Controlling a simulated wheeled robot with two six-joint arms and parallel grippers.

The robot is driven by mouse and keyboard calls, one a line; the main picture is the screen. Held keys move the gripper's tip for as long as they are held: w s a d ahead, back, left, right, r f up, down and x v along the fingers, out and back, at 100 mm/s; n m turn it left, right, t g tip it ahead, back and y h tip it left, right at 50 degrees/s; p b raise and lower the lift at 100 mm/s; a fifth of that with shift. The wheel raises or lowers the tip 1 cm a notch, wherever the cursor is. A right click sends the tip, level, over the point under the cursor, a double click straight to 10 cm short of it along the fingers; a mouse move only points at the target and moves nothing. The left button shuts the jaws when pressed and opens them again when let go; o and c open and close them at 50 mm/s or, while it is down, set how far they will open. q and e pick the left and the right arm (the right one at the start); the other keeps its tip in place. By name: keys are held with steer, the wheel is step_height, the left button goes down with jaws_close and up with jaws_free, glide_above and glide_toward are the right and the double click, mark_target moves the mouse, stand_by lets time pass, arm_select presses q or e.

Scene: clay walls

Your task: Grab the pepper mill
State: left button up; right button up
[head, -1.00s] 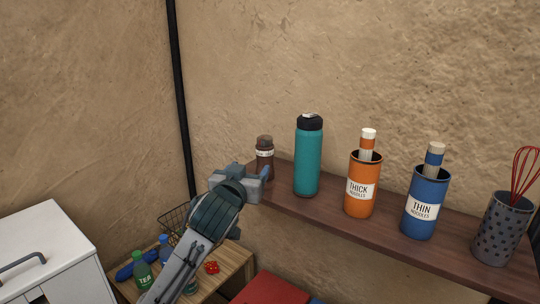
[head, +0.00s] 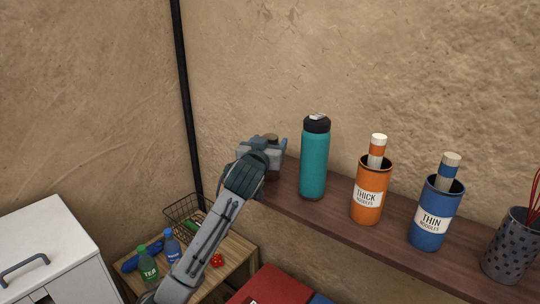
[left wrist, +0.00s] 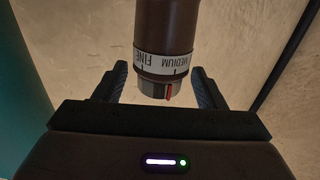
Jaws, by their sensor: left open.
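The pepper mill (left wrist: 165,35) is dark brown with a white band lettered "FINE" and "MEDIUM". In the left wrist view it stands between the two fingers of my left gripper (left wrist: 162,85), with a visible gap on each side. My left gripper is open. My right gripper is not in view.
A teal bottle (head: 313,160) stands just right of the mill. An orange noodle canister (head: 368,208), a blue one (head: 430,228) and a spotted utensil holder (head: 505,255) stand further right. A low wooden table (head: 238,255) with bottles and a wire basket (head: 180,212) is below.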

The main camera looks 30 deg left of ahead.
arm_select(q)
steer(key=shift+w+a, duration=0.2)
steer(key=shift+w, duration=0.45)
steer(key=shift+c, duration=0.8)
steer(key=c, duration=1.1)
steer(key=shift+o, duration=0.2)
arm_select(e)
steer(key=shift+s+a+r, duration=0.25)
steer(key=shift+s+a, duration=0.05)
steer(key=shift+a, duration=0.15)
arm_select(q)
steer(key=shift+r, duration=0.15)
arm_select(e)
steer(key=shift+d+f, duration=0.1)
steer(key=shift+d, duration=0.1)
